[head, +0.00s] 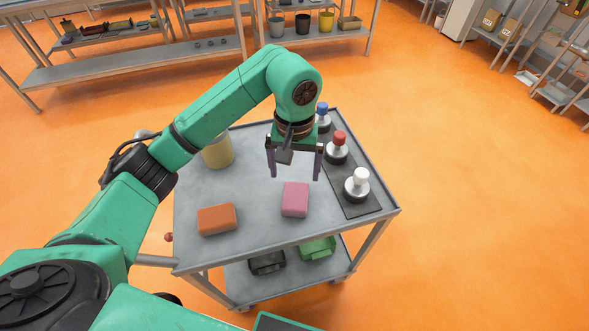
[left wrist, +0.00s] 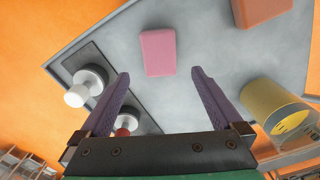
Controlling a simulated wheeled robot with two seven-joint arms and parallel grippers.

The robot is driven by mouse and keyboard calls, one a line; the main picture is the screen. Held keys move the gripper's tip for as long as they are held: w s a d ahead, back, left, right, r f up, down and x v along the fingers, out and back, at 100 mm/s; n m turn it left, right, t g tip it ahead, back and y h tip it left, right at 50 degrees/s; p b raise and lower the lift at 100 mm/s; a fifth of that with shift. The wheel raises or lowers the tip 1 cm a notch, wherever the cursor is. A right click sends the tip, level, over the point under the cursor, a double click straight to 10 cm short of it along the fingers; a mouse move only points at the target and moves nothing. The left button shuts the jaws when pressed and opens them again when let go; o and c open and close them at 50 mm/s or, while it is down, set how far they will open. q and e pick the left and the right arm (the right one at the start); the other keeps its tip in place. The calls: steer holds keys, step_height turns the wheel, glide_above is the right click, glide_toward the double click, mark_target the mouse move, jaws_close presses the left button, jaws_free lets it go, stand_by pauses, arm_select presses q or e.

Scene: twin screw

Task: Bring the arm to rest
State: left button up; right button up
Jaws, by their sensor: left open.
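My left gripper (head: 294,176) is open and empty, hanging above the grey cart top (head: 250,190). Its two purple fingers also show in the left wrist view (left wrist: 160,75), pointing past the pink block. The pink block (head: 295,199) lies on the cart just in front of the gripper, apart from it. My right gripper is not in view.
An orange block (head: 217,219) and a yellow can (head: 217,151) stand on the cart's left side. A dark strip holds white (head: 360,178), red (head: 339,138) and blue (head: 322,109) knobs on the right. Bins sit on the lower shelf. Shelves (head: 140,65) stand behind; orange floor is free around.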

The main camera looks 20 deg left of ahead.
arm_select(q)
steer(key=shift+r, duration=0.55)
